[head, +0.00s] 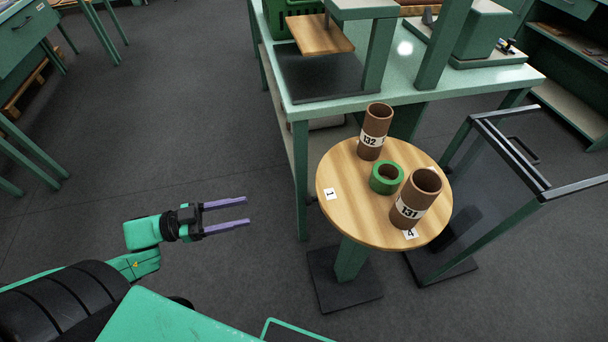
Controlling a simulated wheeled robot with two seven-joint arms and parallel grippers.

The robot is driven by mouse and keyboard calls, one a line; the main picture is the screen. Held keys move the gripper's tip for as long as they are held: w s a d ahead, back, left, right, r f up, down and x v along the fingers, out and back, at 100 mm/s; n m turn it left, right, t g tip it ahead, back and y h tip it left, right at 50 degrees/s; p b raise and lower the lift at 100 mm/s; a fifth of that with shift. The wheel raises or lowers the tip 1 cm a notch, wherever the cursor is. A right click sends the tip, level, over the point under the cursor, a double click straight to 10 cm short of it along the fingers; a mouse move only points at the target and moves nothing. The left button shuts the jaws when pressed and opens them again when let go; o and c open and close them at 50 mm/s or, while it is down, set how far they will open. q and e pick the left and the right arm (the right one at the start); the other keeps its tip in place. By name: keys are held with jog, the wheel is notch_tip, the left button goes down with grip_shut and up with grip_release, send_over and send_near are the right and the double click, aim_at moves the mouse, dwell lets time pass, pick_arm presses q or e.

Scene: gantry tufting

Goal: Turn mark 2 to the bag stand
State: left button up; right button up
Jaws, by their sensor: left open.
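A round wooden turntable (352,222) stands on a green post beside the bench. Its label 1 (331,194) faces left and its label 4 (410,234) is at the front edge. Another pale label (434,170) shows at the right, its number not readable. I see no label readable as 2. The likely bag stand (492,224), a frame with dark see-through sides, stands right of the turntable. My left gripper (247,210) is open and empty, left of the turntable and apart from it. My right gripper is not in view.
On the turntable stand brown tube 132 (375,132), brown tube 131 (416,198) and a green ring (386,178). A green bench (316,108) with a machine lies behind. Open floor (190,120) lies left of the bench.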

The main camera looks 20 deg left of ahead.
pick_arm(q)
jog(key=s+b+x, duration=0.1)
jog(key=x, duration=1.3)
jog(key=shift+d+r, duration=0.5)
jog(key=shift+r, duration=0.05)
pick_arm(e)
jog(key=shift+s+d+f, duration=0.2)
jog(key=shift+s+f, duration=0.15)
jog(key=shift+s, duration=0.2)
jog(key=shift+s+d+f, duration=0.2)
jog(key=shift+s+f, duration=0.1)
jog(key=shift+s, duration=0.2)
pick_arm(q)
grip_shut()
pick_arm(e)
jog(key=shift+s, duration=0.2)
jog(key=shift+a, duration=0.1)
